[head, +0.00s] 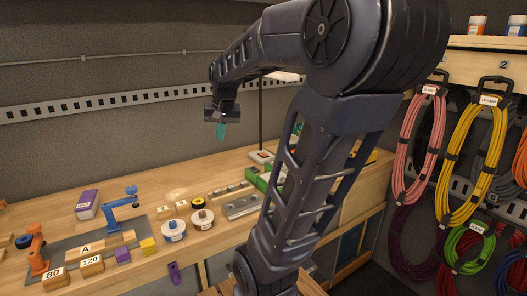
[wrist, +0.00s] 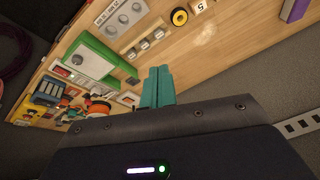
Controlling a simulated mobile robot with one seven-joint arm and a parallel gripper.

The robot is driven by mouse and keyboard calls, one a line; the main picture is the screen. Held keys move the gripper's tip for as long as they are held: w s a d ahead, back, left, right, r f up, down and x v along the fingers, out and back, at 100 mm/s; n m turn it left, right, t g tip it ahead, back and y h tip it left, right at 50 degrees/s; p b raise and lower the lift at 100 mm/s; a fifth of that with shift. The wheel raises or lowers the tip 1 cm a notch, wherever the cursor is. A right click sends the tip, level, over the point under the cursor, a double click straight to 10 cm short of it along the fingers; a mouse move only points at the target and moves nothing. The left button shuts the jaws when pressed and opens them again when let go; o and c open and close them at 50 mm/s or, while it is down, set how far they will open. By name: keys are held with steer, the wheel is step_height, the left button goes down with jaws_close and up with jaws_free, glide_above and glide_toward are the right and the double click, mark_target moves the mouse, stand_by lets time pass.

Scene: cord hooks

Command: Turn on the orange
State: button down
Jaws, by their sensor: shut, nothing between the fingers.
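No switch is clearly readable on any orange thing. My gripper (head: 221,131) is above the back of the bench, well to the right of the orange robot arm, pointing down. Its teal fingers (wrist: 157,87) are together and empty.
A green-edged unit (wrist: 84,58) shows in the wrist view. Coiled cords, including a yellow one (head: 461,190), hang at right. Bare wood lies behind the spools.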

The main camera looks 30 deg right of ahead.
steer(key=w+d+m, duration=0.3)
steer(key=w+d, duration=0.3)
steer(key=w, duration=0.3)
steer(key=m+g+h, duration=0.3)
steer(key=m+g, duration=0.1)
steer(key=m, duration=0.7)
glide_above(265, 155)
steer(key=w+a, duration=0.2)
steer(key=a, duration=0.1)
step_height(265, 155, down, 14)
steer(key=shift+a+f, duration=0.15)
steer(key=x, duration=1.2)
steer(key=shift+s+a+f, duration=0.1)
steer(key=shift+s+f, duration=0.2)
steer(key=shift+f, duration=0.05)
steer(key=shift+s+f, duration=0.1)
steer(key=shift+f, duration=0.5)
